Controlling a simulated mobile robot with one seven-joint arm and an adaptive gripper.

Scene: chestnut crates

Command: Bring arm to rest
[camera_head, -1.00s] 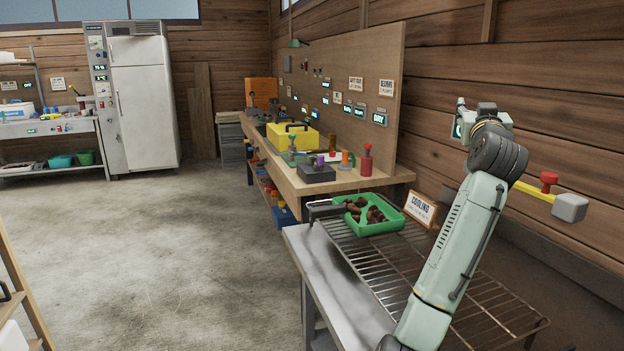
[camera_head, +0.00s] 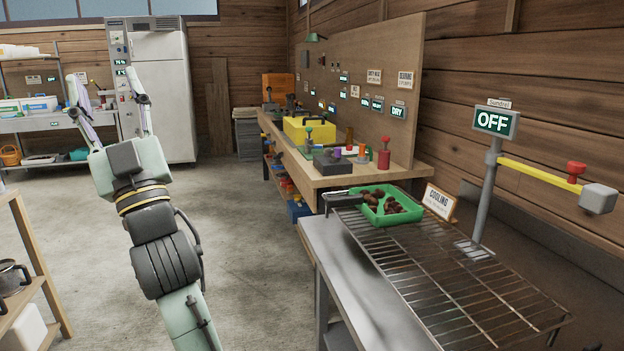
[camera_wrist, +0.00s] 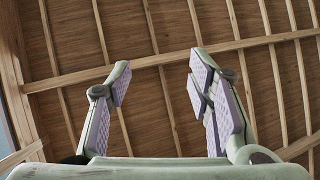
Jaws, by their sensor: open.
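My arm stands raised at the left of the head view, over the open floor. My gripper (camera_head: 108,88) points upward at its end, with its two fingers spread apart and nothing between them. In the wrist view my gripper (camera_wrist: 157,88) also shows open and empty, with only the wooden ceiling and its beams behind it. No object touches the fingers in either view.
A wire rack (camera_head: 440,275) on a metal table holds a green crate (camera_head: 372,217) of chestnuts at right. Beside it stands a post with an "OFF" sign (camera_head: 496,122) and yellow lever (camera_head: 535,170). A wooden workbench (camera_head: 330,180) lies behind. A shelf (camera_head: 38,262) stands left.

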